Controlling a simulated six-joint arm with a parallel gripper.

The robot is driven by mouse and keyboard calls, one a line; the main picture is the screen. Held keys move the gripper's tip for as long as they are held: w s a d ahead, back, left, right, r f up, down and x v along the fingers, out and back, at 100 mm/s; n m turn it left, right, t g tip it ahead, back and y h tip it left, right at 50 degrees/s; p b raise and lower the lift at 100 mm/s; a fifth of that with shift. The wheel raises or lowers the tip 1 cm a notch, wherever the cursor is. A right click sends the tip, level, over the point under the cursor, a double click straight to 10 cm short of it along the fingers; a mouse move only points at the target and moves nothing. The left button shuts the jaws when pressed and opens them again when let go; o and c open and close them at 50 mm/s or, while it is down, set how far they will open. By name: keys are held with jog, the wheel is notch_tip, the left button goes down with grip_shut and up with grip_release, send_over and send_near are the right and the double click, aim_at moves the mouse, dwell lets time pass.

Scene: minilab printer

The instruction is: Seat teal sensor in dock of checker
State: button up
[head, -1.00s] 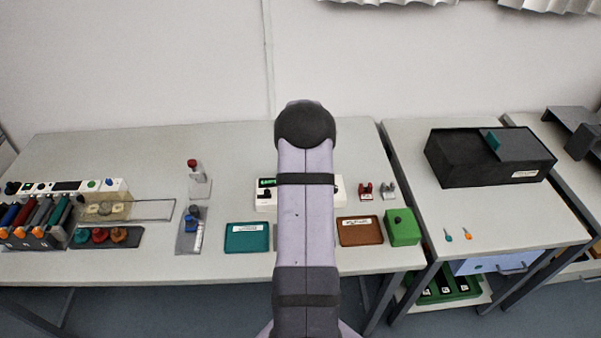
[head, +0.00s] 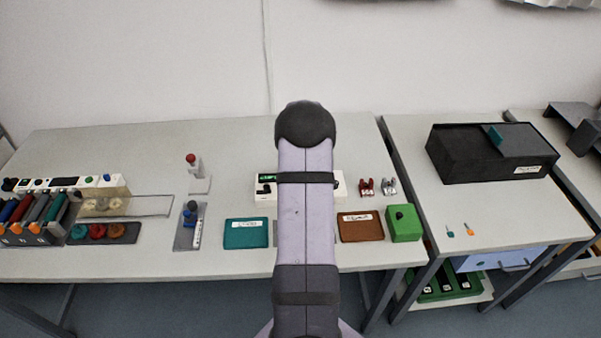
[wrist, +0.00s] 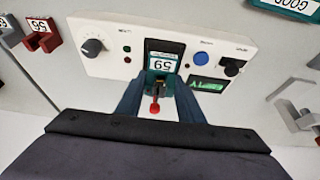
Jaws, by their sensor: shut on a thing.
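The checker is a white box with a knob, a blue button and a small green screen; it shows in the wrist view (wrist: 112,47) and partly behind my arm in the head view (head: 265,196). Its dark dock (wrist: 164,47) is near the middle of its face. The teal sensor (wrist: 160,77), with a white number label and a red tip, is at the dock's near end. My gripper (wrist: 158,100) is shut on it, one finger on each side. My fingers partly hide it, and I cannot tell how deep it sits. My arm hides it in the head view.
A red sensor (head: 367,187) and a grey one (head: 389,187) stand right of the checker. A teal tray (head: 246,233), a brown tray (head: 361,228) and a green box (head: 404,223) lie along the front. A black printer-like box (head: 470,165) is on the right table.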

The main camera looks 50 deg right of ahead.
jog(key=shift+f, duration=0.2)
dwell(0.3)
jog(key=shift+f+b, duration=0.6)
jog(key=o, duration=1.1)
jog(key=shift+o, duration=0.2)
jog(key=shift+r, duration=0.1)
notch_tip(320, 180, up, 9)
jog(key=p, duration=0.6)
